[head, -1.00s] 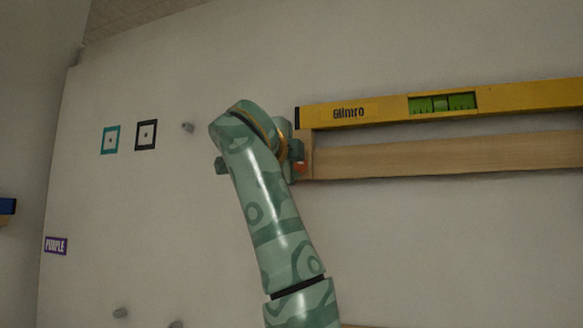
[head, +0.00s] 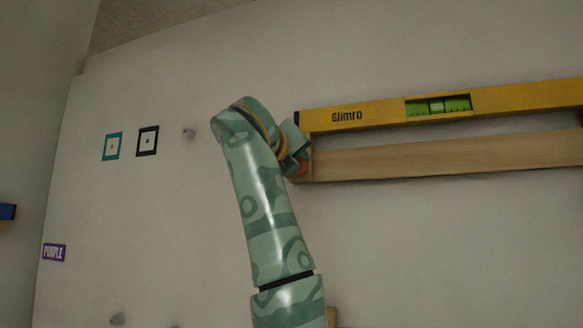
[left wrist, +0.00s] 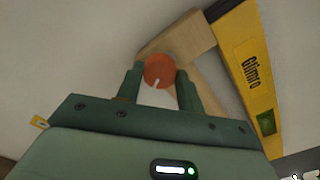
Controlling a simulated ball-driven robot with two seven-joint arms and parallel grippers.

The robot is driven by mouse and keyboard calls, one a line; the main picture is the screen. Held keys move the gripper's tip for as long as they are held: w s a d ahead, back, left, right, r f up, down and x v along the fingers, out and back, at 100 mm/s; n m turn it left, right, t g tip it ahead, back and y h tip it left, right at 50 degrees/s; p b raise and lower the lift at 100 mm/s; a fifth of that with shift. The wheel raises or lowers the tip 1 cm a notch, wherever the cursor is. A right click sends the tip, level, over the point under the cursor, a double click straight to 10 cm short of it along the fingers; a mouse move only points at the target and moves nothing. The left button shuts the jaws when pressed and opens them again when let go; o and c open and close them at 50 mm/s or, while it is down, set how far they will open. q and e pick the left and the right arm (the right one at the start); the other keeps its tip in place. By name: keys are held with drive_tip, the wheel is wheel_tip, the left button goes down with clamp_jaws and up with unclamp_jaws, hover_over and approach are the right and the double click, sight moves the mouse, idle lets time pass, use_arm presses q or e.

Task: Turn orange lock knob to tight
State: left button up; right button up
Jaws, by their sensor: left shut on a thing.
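The orange knob (left wrist: 159,70) is round with a short white mark on its face, pointing down in the left wrist view. It sits at the corner end of a wooden frame (left wrist: 196,36). My left gripper (left wrist: 160,76) has a finger on each side of the knob and is shut on it. In the head view the left gripper (head: 297,160) is at the left end of the wooden frame (head: 440,158), and only a sliver of the orange knob (head: 303,168) shows past it. No tight marking is readable. My right gripper is not in view.
A yellow spirit level (head: 370,114) with a green vial lies along the frame's top. Left on the wall are a teal-edged square (head: 112,146), a black-edged square (head: 147,141), a grey peg (head: 188,133) and a PURPLE label (head: 54,252). The wall between is bare.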

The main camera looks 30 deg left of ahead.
use_arm(q)
drive_tip(key=m, duration=0.2)
drive_tip(key=m+b, duration=0.1)
drive_tip(key=m, duration=0.2)
drive_tip(key=shift+w+f, duration=0.1)
drive_tip(key=shift+f, duration=0.1)
drive_tip(key=shift+m, duration=0.3)
drive_tip(key=shift+r, duration=0.1)
drive_tip(key=o, duration=1)
drive_tip(key=b+v, duration=0.6)
drive_tip(key=v, duration=1)
drive_tip(key=shift+s, duration=0.25)
